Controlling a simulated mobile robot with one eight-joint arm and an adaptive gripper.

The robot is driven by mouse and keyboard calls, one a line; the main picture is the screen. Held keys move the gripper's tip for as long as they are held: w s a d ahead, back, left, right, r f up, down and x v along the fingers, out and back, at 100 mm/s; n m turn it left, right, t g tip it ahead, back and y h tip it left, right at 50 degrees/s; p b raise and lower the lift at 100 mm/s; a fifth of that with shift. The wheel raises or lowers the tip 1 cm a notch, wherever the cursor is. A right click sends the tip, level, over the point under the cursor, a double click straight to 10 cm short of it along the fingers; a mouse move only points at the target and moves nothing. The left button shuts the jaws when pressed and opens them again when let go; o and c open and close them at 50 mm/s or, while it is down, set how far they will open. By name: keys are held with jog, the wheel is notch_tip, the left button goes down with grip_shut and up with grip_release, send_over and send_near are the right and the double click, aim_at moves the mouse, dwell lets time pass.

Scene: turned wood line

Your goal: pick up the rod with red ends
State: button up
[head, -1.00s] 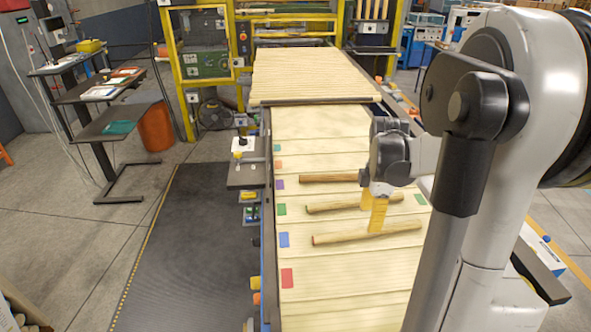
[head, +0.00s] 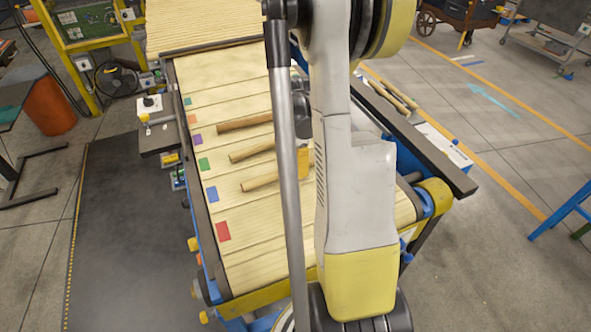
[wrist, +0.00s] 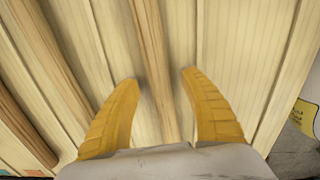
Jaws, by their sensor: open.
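Three wooden rods lie across the slatted conveyor in the head view: a far dark one (head: 244,122), a middle one (head: 250,151) and a near one (head: 262,184). Their right ends are hidden behind my arm, and I see no red ends on any of them. My gripper (wrist: 160,80) is open, its two yellow fingers spread on either side of a rod (wrist: 153,50), not touching it. Its height above the rod is hard to tell. Two other rods (wrist: 55,55) (wrist: 22,125) lie to the left in the wrist view.
Coloured tags, such as a red one (head: 223,231), line the conveyor's left edge (head: 213,265). A dark rail (head: 425,150) runs along the right side, with loose rods (head: 398,93) beside it. A dark mat (head: 125,230) covers the floor at left.

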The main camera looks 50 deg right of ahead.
jog(key=shift+f, duration=0.4)
grip_shut()
jog(key=shift+r, duration=0.1)
